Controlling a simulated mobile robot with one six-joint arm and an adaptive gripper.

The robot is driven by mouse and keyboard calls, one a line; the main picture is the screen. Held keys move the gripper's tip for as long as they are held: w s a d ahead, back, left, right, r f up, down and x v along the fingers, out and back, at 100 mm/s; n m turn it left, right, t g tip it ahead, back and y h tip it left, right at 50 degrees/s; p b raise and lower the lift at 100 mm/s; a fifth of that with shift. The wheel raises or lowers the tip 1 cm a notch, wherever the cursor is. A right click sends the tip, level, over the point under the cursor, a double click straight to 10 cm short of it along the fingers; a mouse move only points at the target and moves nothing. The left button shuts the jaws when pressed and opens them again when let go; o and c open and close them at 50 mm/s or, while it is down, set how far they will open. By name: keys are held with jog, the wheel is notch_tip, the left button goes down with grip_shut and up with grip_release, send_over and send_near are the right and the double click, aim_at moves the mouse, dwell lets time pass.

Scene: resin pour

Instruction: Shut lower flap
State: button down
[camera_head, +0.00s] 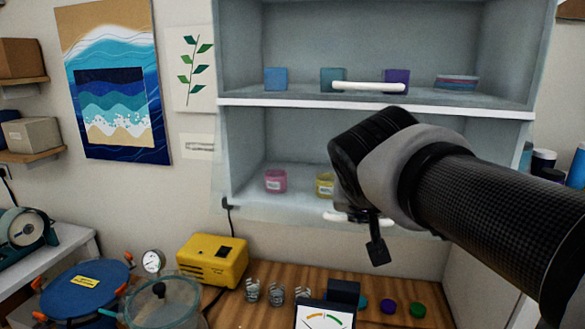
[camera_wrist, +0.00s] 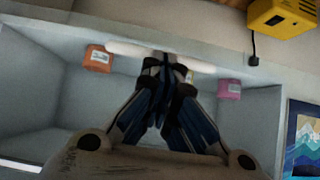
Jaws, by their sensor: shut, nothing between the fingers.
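The lower flap (camera_head: 240,208) looks like a clear pane across the lower cabinet compartment. Its white bar handle (camera_head: 336,217) is along the bottom edge; it also shows in the wrist view (camera_wrist: 125,48). I cannot tell exactly how far the flap stands from the cabinet front. My gripper (camera_wrist: 168,62) is shut and empty, with its fingertips over the middle of the handle in the wrist view. Whether they touch it is unclear. In the camera_head view my wrist hides part of the flap and handle.
Behind the flap stand a pink jar (camera_head: 275,181), a yellow jar (camera_head: 325,185) and an orange jar (camera_wrist: 98,58). The upper compartment has its own white handle (camera_head: 368,87).

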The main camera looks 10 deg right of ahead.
aim_at(357, 226)
jog(key=b+x, duration=0.1)
jog(key=x, duration=0.4)
jog(key=shift+w+d+r, duration=0.15)
jog(key=shift+r, duration=0.05)
jog(key=shift+w+d+f+b, duration=0.15)
jog(key=shift+w+f+b, duration=0.05)
jog(key=shift+w, duration=0.3)
jog(key=shift+w+d+f+b, duration=0.15)
jog(key=shift+w, duration=0.3)
jog(key=shift+r, duration=0.1)
